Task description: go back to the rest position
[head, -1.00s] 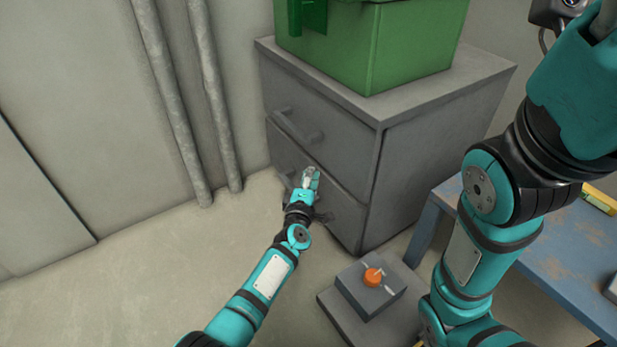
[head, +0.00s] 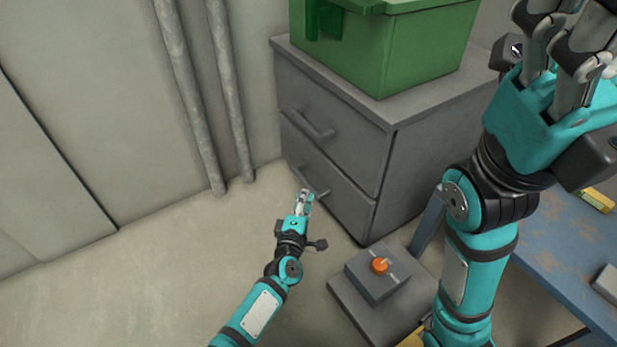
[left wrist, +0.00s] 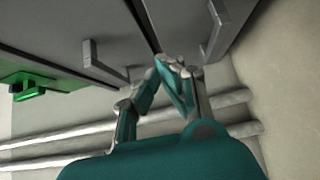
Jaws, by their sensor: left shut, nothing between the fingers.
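My left gripper (head: 304,197) is in front of the grey two-drawer cabinet (head: 385,185), near the lower drawer's handle. In the left wrist view its fingertips (left wrist: 172,65) come together with nothing between them. Both drawers look closed, and their bar handles also show in the left wrist view. My right gripper (head: 562,45) is raised at the upper right of the head view with its fingers pointing up. Its fingertips are partly cut off by the frame, so how far it is open cannot be told.
A green bin (head: 385,50) stands on the cabinet. A grey box with an orange knob (head: 379,266) sits on a low base right of my left arm. A worn blue table (head: 560,255) is at the right. Pipes (head: 190,100) run down the wall. The floor at left is clear.

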